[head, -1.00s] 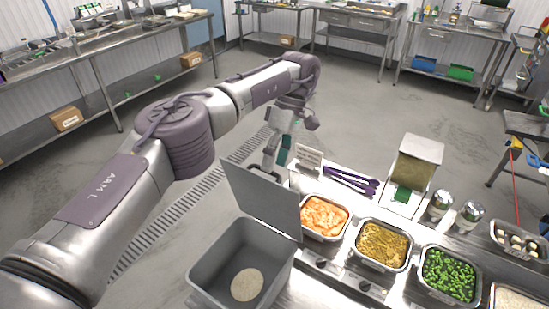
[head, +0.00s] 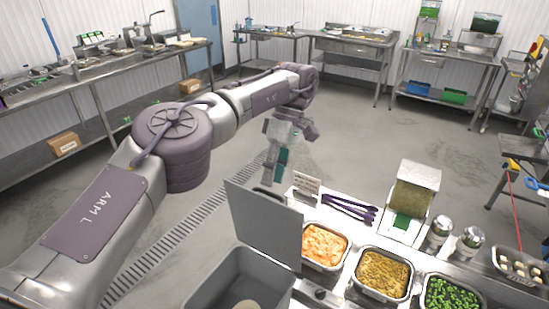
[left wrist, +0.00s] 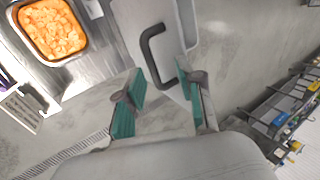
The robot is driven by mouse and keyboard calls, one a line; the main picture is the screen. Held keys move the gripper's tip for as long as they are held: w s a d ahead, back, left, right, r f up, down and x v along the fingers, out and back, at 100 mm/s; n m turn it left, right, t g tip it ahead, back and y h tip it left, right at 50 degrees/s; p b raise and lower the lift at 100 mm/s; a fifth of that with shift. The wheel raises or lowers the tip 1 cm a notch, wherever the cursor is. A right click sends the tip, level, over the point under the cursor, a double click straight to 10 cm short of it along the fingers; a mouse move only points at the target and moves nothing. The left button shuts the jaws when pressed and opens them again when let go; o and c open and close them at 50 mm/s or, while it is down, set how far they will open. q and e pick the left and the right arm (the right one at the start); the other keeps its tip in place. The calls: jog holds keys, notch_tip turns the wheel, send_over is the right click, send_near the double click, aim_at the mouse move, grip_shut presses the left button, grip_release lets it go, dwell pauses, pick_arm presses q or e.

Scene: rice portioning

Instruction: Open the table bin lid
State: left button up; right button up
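The grey table bin (head: 212,287) is at the bottom of the head view, partly cut off by the frame edge. Its grey lid (head: 265,228) stands raised, roughly upright, at the bin's far side. My left gripper (head: 275,164) is beyond the lid, apart from it as far as I can see. In the left wrist view its teal fingers (left wrist: 162,102) are spread with nothing between them. A dark handle (left wrist: 150,50) on a grey panel, apparently the lid, shows just past the fingertips. My right gripper is not in view.
Right of the bin, the steel counter holds trays of orange food (head: 324,262), yellow food (head: 383,270) and green food (head: 452,293). Open floor lies behind the counter.

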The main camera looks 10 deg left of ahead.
pick_arm(q)
jog(key=shift+d+r, duration=0.1)
jog(key=shift+r, duration=2.3)
